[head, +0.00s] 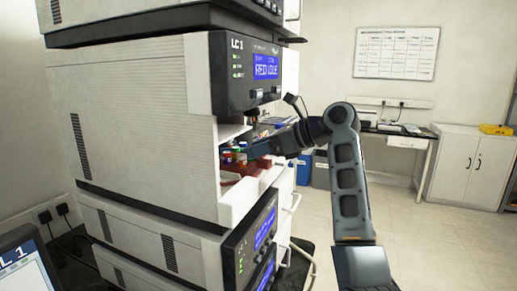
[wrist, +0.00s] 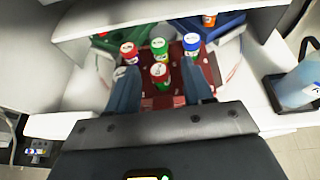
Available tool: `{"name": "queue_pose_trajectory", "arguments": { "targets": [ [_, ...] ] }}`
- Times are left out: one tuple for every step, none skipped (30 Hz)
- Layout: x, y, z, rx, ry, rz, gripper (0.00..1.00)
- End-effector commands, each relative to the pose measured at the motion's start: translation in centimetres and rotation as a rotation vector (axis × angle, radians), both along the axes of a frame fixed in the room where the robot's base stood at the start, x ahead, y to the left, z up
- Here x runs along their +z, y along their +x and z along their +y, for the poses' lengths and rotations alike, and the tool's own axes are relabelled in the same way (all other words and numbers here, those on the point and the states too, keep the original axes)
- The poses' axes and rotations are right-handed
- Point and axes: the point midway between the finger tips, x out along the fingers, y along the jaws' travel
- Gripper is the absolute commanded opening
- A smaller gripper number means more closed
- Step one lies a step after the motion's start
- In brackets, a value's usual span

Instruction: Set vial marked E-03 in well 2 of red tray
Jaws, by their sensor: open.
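My gripper (wrist: 158,74) is open inside the instrument's compartment, one finger either side of a red-capped vial (wrist: 160,73). I cannot tell whether the fingers touch it. That vial is at the red tray (wrist: 177,91), nearest me. Behind it stand another red-capped vial (wrist: 129,51), a green-capped vial (wrist: 160,46) and a blue-capped vial (wrist: 191,42). Cap markings are too small to read, so I cannot tell which is E-03. Well numbers are not readable. In the head view my arm reaches into the opening, where a few coloured caps (head: 236,156) show.
A green tray (wrist: 105,42) is at the back left and a blue tray (wrist: 225,22) at the back right with an orange-capped vial (wrist: 209,20). Compartment walls and an upper edge enclose the space.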

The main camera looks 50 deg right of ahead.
Motion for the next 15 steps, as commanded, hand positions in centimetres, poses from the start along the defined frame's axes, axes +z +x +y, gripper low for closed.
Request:
{"name": "queue_pose_trajectory", "arguments": {
  "targets": [
    [0.1, -0.1, -0.1, 0.0, 0.0, 0.0, 0.51],
    [0.1, -0.2, -0.1, -0.001, 0.0, -0.001, 0.51],
    [0.2, -0.5, -0.3, -0.001, 0.0, -0.001, 0.51],
    [0.3, -0.8, -0.4, -0.001, 0.0, -0.001, 0.51],
    [0.4, -1.1, -0.5, -0.002, 0.001, -0.001, 0.51],
    [0.7, -1.6, -0.8, -0.003, -0.001, -0.001, 0.51],
    [0.8, -2.0, -0.9, -0.003, -0.001, -0.001, 0.51],
    [1.0, -2.5, -1.1, -0.004, -0.001, -0.002, 0.51],
    [1.3, -3.1, -1.4, -0.003, 0.0, -0.002, 0.51],
    [1.5, -3.5, -1.6, -0.002, -0.001, -0.004, 0.51],
    [1.7, -3.9, -1.7, -0.002, -0.002, -0.003, 0.51],
    [1.9, -4.4, -2.0, -0.002, -0.002, -0.003, 0.51],
    [2.1, -4.8, -2.1, -0.002, -0.001, -0.003, 0.51],
    [2.3, -5.1, -2.3, -0.003, -0.001, -0.001, 0.51],
    [2.5, -5.5, -2.4, -0.002, 0.0, -0.002, 0.51]
  ]
}}
